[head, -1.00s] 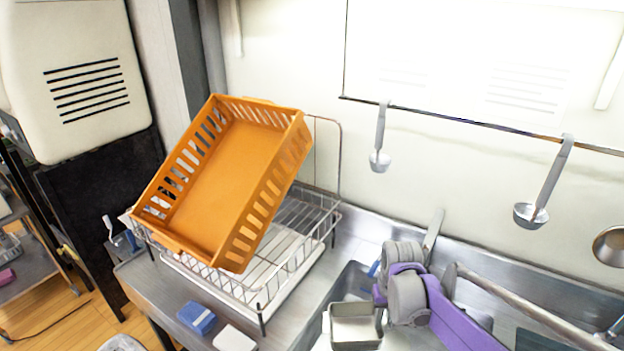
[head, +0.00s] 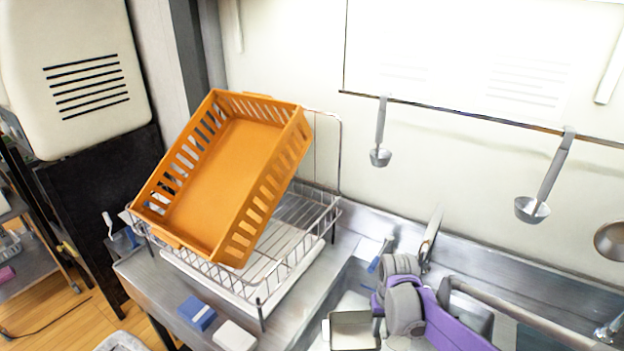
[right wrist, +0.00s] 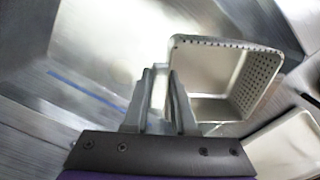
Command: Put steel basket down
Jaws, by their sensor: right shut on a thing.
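The steel basket (head: 354,331) is a small square metal container with perforated walls. It hangs in or over the sink at the bottom middle of the head view. In the right wrist view the basket (right wrist: 225,80) shows its open inside and holes, tilted in the picture. My right gripper (right wrist: 163,98) is shut on the near rim of the basket. In the head view the right gripper (head: 380,308) is mostly hidden behind its own grey and purple wrist. Whether the basket touches the sink floor cannot be told. My left gripper is not in view.
An orange crate (head: 222,180) leans in the wire dish rack (head: 262,290) left of the sink (head: 345,285). A blue sponge (head: 197,313) and a white block (head: 234,337) lie on the counter. Ladles (head: 381,157) hang on the wall rail.

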